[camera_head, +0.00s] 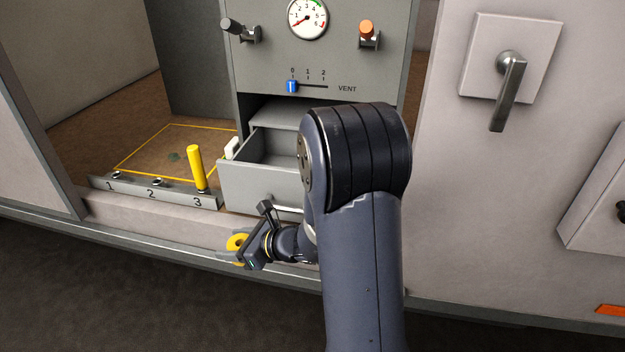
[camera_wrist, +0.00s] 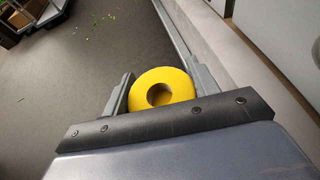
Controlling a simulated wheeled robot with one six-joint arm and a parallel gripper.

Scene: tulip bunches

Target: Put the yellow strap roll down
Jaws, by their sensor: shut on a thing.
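The yellow strap roll (camera_wrist: 177,78) is a thick ring with a round hole. In the wrist view it sits between the two fingers of my gripper (camera_wrist: 160,92), which is shut on it. My arm hides part of the drawer and panel. In the wrist view, grey floor lies beyond the roll on the left and the ledge runs along its right.
The grey drawer (camera_head: 262,183) stands open. Left of it, a yellow lever (camera_head: 197,168) rises from a strip numbered 1, 2, 3 (camera_head: 150,192). A yellow outline (camera_head: 180,126) marks the brown surface behind. A door handle (camera_head: 508,90) is at right. The dark floor (camera_head: 130,290) in front looks clear.

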